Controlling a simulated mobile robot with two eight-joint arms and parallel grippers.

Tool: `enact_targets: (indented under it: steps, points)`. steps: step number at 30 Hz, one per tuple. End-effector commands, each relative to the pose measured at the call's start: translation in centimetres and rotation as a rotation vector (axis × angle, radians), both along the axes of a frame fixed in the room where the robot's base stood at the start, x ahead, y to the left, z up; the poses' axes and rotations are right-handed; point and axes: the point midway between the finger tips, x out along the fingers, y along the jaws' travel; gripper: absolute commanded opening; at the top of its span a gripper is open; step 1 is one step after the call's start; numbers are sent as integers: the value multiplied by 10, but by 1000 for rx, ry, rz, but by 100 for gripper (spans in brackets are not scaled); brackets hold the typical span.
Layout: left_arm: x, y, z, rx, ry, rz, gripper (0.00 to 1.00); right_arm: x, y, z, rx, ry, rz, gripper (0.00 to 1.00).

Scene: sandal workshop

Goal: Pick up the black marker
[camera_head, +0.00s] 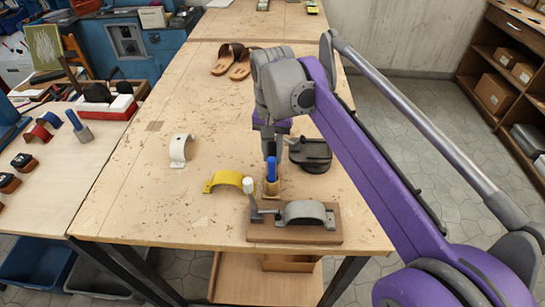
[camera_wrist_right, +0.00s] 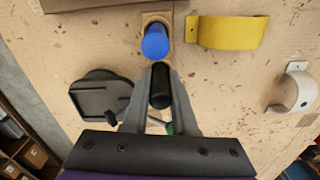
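The black marker (camera_wrist_right: 160,88) shows in the right wrist view as a dark, rounded upright shape between my right fingers. My right gripper (camera_wrist_right: 161,84) has a finger against each side of it and looks closed on it. A blue marker (camera_wrist_right: 155,42) stands just beyond the fingertips, in a wooden holder (camera_wrist_right: 156,18). It also shows in the head view (camera_head: 271,170). A bit of green (camera_wrist_right: 171,128) shows between the fingers. My left gripper is in neither view.
A yellow curved strap (camera_head: 229,181) lies left of the holder and a white one (camera_head: 179,150) farther left. A wooden jig (camera_head: 295,230) with a grey arch is in front. A dark round-ended object (camera_head: 312,154) is to the right. Brown sandals (camera_head: 231,60) lie farther back.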

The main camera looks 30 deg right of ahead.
Motion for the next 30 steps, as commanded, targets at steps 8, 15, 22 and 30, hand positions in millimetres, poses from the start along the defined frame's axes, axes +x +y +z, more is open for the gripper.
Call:
enact_targets:
  steps: [8, 15, 22, 30]
  points:
    - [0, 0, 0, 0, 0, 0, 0, 0, 0, 0, 0, 0, 0, 0]
    - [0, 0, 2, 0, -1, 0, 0, 0, 0, 13, 0, 0, 0, 0]
    - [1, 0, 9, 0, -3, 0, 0, 0, 0, 60, 0, 0, 0, 0]
    - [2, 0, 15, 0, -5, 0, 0, 0, 0, 97, 0, 0, 0, 0]
